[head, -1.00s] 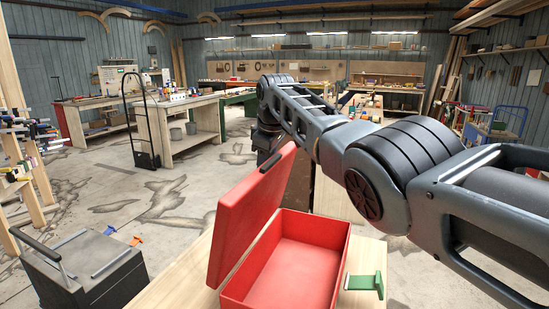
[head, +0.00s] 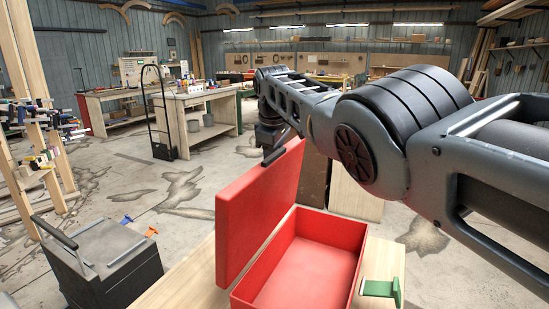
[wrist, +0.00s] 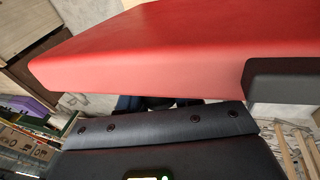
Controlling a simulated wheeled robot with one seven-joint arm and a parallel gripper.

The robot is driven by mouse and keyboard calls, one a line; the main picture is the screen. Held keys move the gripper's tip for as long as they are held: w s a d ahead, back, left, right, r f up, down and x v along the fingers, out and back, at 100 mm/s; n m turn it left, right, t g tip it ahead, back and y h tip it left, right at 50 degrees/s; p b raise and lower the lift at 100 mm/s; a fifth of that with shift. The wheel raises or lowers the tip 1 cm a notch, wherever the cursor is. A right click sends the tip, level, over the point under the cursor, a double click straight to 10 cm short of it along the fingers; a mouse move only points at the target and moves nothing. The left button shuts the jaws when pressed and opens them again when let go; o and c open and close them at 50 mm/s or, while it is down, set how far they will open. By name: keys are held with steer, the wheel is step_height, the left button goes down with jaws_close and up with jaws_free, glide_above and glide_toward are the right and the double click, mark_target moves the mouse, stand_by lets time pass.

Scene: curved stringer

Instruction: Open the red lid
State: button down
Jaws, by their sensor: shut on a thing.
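The red toolbox (head: 315,260) stands open on a pale wooden top, its inside empty where it shows. Its red lid (head: 255,210) stands about upright on the left side of the box. A dark handle (head: 273,157) sits at the lid's top edge. My gripper (head: 271,138) is at the top far end of the lid, partly hidden by it. In the wrist view the red lid (wrist: 150,50) fills the upper part, with a dark grey piece at right. My gripper's dark bar (wrist: 160,125) lies along the lid's edge; the gripping contact is hidden.
A green bracket-like piece (head: 382,289) is at the box's right front. A dark cabinet (head: 100,262) with a handle stands on the floor at left. A hand truck (head: 160,125) and workbenches (head: 205,115) are farther back. Open floor lies left of the lid.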

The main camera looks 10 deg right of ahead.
steer(key=shift+f, duration=0.1)
steer(key=c, duration=0.8)
jaws_free()
steer(key=shift+b+v, duration=0.6)
steer(key=shift+v, duration=3.3)
steer(key=shift+w, duration=0.1)
